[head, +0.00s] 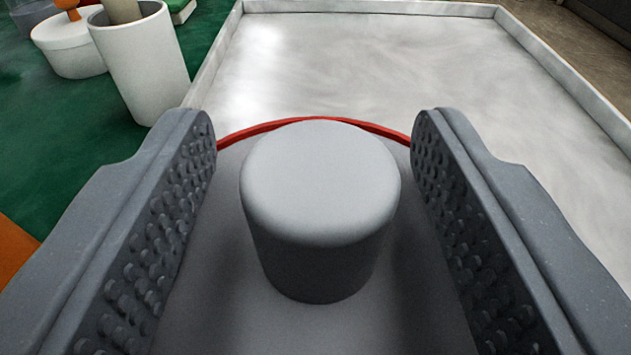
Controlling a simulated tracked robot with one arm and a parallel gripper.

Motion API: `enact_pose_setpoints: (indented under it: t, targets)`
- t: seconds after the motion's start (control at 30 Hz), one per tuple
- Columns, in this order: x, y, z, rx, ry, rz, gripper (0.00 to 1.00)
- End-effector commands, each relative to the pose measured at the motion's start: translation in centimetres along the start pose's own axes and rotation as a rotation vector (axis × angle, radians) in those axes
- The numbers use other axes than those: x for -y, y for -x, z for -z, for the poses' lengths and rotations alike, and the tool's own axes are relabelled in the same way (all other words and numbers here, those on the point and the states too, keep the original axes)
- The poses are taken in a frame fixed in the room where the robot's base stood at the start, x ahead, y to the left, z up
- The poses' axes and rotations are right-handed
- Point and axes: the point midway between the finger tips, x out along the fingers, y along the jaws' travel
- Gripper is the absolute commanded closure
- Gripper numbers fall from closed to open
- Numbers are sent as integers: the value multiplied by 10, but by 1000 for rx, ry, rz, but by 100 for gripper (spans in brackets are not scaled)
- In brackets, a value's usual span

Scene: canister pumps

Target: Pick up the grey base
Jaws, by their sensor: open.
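The grey base (318,205) is a smooth rounded block, wider at its top than at its foot. It stands upright in the middle of the head view on a grey round surface (300,330) with a red rim (255,130). My gripper (315,135) is open, with one studded finger on each side of the base. A gap shows between the base and each finger, so neither touches it. The front lower part of the round surface runs out of the picture.
A large pale tray (360,60) with a low raised edge lies beyond and is empty. At the left, a white cup (145,70) with a stick in it and a white round container (70,50) stand on a green surface (60,130). An orange patch (15,245) shows at the left edge.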

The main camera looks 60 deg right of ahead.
Motion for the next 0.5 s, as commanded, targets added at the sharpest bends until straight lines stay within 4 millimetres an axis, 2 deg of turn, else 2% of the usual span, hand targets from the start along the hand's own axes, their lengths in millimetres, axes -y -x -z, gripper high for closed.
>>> enact_pose_setpoints:
  t: [0.1,0.13,0.2,0.3,0.5]
  targets:
    - [0,0,0,0,0,0,49]
    - [0,0,0,0,0,0,54]
    - [0,0,0,0,0,-1,74]
    - [0,0,0,0,0,-1,98]
    - [0,0,0,0,0,-1,98]
